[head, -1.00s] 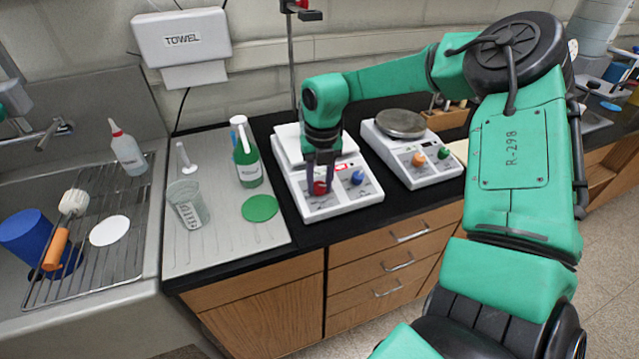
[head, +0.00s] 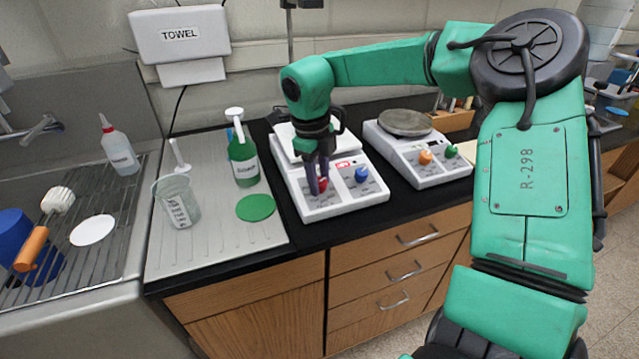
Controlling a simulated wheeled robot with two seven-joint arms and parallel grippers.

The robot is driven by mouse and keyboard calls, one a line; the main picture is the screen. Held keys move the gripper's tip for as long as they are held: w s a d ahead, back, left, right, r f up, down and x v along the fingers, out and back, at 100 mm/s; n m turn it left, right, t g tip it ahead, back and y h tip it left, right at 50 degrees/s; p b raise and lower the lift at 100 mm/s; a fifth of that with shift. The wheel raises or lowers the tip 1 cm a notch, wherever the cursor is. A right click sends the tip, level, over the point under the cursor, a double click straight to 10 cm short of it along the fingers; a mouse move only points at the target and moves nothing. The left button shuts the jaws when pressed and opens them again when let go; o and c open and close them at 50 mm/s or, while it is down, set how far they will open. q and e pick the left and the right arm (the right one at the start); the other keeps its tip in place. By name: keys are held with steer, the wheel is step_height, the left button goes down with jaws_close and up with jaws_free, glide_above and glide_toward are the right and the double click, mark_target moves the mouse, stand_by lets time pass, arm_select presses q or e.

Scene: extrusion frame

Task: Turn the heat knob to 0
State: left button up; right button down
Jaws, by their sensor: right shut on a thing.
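A white hotplate (head: 343,203) with a red digital display stands on the black bench. Its front panel has a red knob (head: 323,184) on the left and a blue knob (head: 361,174) on the right. My right gripper (head: 318,186) points down over the panel and is shut on the red knob, hiding part of it. The display digits and any knob markings are too small to read. My left gripper is not in view.
A second hotplate (head: 425,174) with a round metal top and orange and green knobs stands to the right. A green bottle (head: 242,162), a beaker (head: 178,202) and a green disc (head: 255,208) are on the grey board at left. The sink rack lies further left.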

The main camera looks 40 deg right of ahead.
steer(key=shift+n, duration=0.8)
steer(key=c, duration=0.5)
jaws_free()
step_height(320, 180, up, 14)
steer(key=a, duration=0.2)
steer(key=shift+a+r+b, duration=0.2)
steer(key=shift+b, duration=0.2)
